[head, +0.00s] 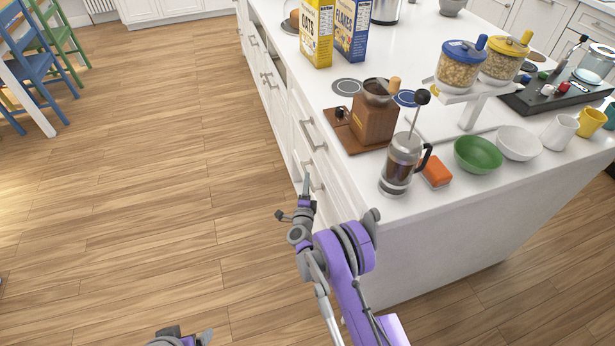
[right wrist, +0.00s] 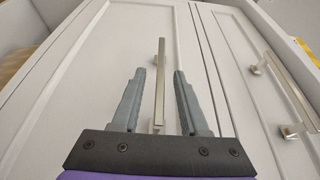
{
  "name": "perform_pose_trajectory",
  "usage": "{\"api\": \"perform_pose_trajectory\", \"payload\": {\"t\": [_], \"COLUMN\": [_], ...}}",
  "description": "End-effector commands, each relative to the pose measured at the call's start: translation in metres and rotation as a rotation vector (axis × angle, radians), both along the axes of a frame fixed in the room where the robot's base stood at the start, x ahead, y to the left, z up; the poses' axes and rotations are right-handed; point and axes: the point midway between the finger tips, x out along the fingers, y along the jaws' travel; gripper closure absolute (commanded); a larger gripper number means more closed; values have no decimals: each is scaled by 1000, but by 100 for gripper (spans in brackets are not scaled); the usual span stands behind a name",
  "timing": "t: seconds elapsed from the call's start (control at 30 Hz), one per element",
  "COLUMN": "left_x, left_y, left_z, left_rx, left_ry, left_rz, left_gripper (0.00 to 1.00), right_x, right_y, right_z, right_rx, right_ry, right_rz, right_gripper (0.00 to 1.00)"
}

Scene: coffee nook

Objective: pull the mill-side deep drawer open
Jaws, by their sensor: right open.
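The mill-side deep drawer is a white front (right wrist: 120,60) low in the counter's left side, below the wooden mill (head: 374,122). It appears shut. Its straight metal bar handle (right wrist: 160,82) runs between the two fingers of my right gripper (right wrist: 158,76) in the right wrist view. The fingers are open, one on each side of the bar, with a visible gap on both sides. In the head view my right gripper (head: 305,188) is at the drawer's handle (head: 314,180). My left gripper (head: 182,338) is only partly in view at the bottom edge.
Another handle (head: 312,135) is on the drawer above. A French press (head: 402,165), orange sponge (head: 436,172) and green bowl (head: 478,155) stand on the white counter (head: 455,205). The wooden floor (head: 150,200) left of the counter is clear; chairs (head: 30,65) stand far left.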

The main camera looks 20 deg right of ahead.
Motion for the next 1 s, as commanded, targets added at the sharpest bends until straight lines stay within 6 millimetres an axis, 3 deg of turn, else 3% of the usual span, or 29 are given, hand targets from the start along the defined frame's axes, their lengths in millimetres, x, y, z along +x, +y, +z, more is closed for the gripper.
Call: {"api": "perform_pose_trajectory", "payload": {"t": [0.2, 0.57, 0.83, 1.0], "left_x": [0, 0, 0, 0], "left_y": [0, 0, 0, 0], "left_z": [0, 0, 0, 0], "left_rx": [0, 0, 0, 0], "left_ry": [0, 0, 0, 0], "left_rz": [0, 0, 0, 0], "left_gripper": [16, 16, 16, 16], "right_x": [26, 31, 31, 31], "right_y": [-10, -12, -12, -12], "right_z": [0, 0, 0, 0], "right_rx": [-2, -1, -1, -1], "right_ry": [0, 0, 0, 0], "right_rz": [0, 1, 1, 1], "right_gripper": [56, 56, 100, 100]}}
